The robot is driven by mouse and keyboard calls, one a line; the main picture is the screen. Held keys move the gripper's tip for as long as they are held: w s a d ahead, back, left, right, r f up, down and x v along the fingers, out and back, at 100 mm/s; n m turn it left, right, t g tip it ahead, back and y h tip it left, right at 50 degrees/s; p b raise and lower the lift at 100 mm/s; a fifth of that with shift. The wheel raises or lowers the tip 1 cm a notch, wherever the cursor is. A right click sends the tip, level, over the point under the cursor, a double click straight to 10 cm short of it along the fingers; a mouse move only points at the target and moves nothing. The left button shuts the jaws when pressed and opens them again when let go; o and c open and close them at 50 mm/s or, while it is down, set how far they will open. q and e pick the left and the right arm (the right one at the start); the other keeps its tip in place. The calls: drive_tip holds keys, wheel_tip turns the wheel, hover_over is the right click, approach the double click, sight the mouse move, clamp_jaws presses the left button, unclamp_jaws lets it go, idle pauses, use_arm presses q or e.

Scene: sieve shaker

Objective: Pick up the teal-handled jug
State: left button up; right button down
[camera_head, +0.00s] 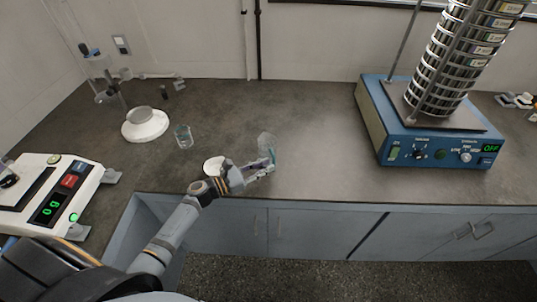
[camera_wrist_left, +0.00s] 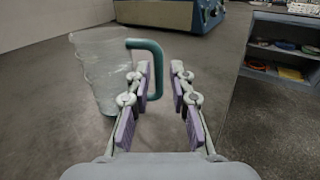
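The jug (camera_head: 267,144) is clear with a teal handle and stands on the grey bench near its front edge. In the left wrist view the clear jug body (camera_wrist_left: 100,62) is at the upper left, and its teal handle (camera_wrist_left: 158,62) reaches toward the fingers. My left gripper (camera_head: 266,168) is at the near side of the jug. In the wrist view the left gripper (camera_wrist_left: 164,90) is open, and the handle's outer bar shows between its fingers, nearer the left one. I cannot tell whether a finger touches it. My right gripper is in neither view.
A scale (camera_head: 48,195) is at the left. A blue sieve shaker (camera_head: 430,135) stands at the right. The bench between jug and shaker is clear.

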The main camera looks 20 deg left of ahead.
sight(274, 162)
use_arm(q)
drive_tip(key=x, duration=0.4)
drive_tip(key=shift+w+f+p, duration=0.1)
drive_tip(key=shift+w+p, duration=0.05)
drive_tip(key=shift+p, duration=0.2)
drive_tip(key=shift+c, duration=0.4)
clamp_jaws()
